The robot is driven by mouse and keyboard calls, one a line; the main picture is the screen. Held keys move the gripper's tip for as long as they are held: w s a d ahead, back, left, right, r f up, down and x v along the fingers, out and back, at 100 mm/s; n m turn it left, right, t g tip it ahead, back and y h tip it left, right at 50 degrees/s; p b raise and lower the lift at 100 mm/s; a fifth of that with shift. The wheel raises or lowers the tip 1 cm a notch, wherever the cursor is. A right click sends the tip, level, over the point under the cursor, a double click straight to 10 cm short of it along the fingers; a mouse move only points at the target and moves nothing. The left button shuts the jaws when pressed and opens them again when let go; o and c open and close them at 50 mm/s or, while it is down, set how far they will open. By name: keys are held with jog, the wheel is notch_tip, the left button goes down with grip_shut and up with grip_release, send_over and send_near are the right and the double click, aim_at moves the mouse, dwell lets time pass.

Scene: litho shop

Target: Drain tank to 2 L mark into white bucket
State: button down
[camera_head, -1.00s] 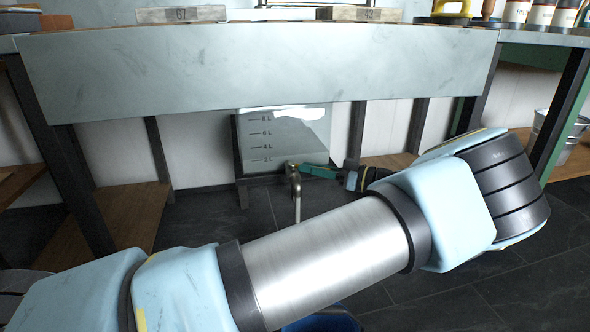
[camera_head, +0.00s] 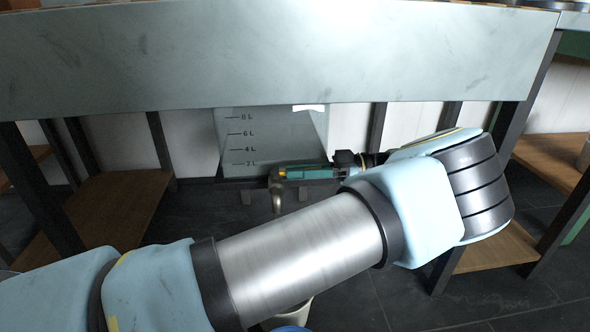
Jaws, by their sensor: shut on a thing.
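The clear tank (camera_head: 270,125) stands under the bench with its 2 L, 4 L, 6 L and 8 L marks visible. I cannot make out the liquid level clearly. A metal tap (camera_head: 277,183) with a downturned spout is at the tank's lower front. My gripper (camera_head: 284,173) is at the tap, seen small behind my arm. It is shut on a part of the tap, probably its handle, which the fingers hide. A white thing (camera_head: 291,313), possibly the white bucket, shows partly below my forearm. My arm hides whatever is directly beneath the spout.
A blue rounded thing (camera_head: 290,328) is cut off at the bottom edge. The broad grey bench front (camera_head: 300,60) hangs low above the tank. Dark bench legs (camera_head: 505,130) and wooden lower shelves (camera_head: 120,210) flank it. Dark tiled floor (camera_head: 400,300) lies open at lower right.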

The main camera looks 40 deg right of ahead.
dwell(0.4)
jog(key=c, duration=0.8)
grip_release()
jog(key=shift+c, duration=0.2)
jog(key=b+v, duration=0.2)
jog(key=v, duration=0.1)
jog(key=b+v, duration=0.2)
jog(key=shift+d+f, duration=0.15)
jog(key=shift+f, duration=0.2)
jog(key=shift+w+b, duration=0.15)
jog(key=shift+b, duration=0.25)
jog(key=shift+s+d+r+b, duration=0.2)
jog(key=shift+s+d+b, duration=0.25)
jog(key=shift+b, duration=0.45)
jog(key=shift+s+d+r+b, duration=0.2)
jog(key=shift+d+b, duration=0.3)
jog(key=shift+b, duration=0.4)
jog(key=shift+f, duration=0.1)
